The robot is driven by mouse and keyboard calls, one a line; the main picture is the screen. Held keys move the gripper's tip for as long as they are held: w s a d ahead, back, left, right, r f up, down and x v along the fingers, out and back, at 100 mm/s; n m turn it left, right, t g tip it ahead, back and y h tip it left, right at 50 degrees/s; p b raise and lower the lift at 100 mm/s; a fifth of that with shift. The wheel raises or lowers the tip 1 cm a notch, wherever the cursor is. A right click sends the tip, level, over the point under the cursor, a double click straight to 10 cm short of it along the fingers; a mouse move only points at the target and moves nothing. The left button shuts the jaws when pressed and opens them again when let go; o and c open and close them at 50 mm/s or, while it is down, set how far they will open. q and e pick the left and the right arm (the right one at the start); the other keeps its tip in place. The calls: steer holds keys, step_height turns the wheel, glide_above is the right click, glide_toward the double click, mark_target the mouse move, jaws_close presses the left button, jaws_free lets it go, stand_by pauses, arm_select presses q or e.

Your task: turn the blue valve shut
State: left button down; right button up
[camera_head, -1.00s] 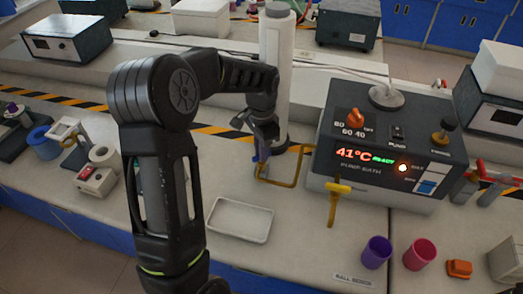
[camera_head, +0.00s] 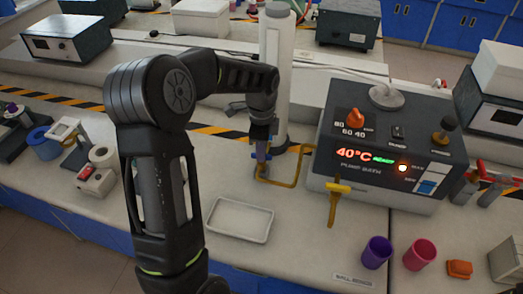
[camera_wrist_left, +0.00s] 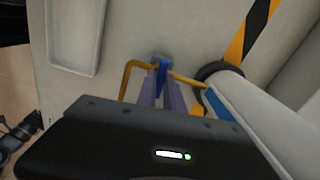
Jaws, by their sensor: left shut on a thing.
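The blue valve (camera_wrist_left: 163,68) shows in the left wrist view as a small blue handle on a grey fitting in the brass-yellow pipe (camera_wrist_left: 128,76). In the head view the pipe (camera_head: 285,185) runs low over the bench from the pump bath to the valve. My left gripper (camera_head: 263,153) points down over the valve and is shut on its handle. In the left wrist view its fingers (camera_wrist_left: 162,92) stand on both sides of the blue handle and hide part of it. My right gripper is in neither view.
The pump bath (camera_head: 385,150) reads 40°C, with a yellow tap (camera_head: 338,188) at its front. A white column (camera_head: 275,70) stands close behind my gripper. A white tray (camera_head: 240,219) lies in front. Purple (camera_head: 377,252) and pink (camera_head: 420,254) cups stand at the right.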

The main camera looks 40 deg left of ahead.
arm_select(q)
steer(key=shift+m, duration=0.6)
steer(key=c, duration=1.5)
jaws_free()
steer(key=shift+o, duration=0.2)
steer(key=shift+r, duration=0.1)
step_height(320, 180, up, 8)
steer(key=shift+f+b, duration=0.15)
steer(key=shift+b, duration=0.25)
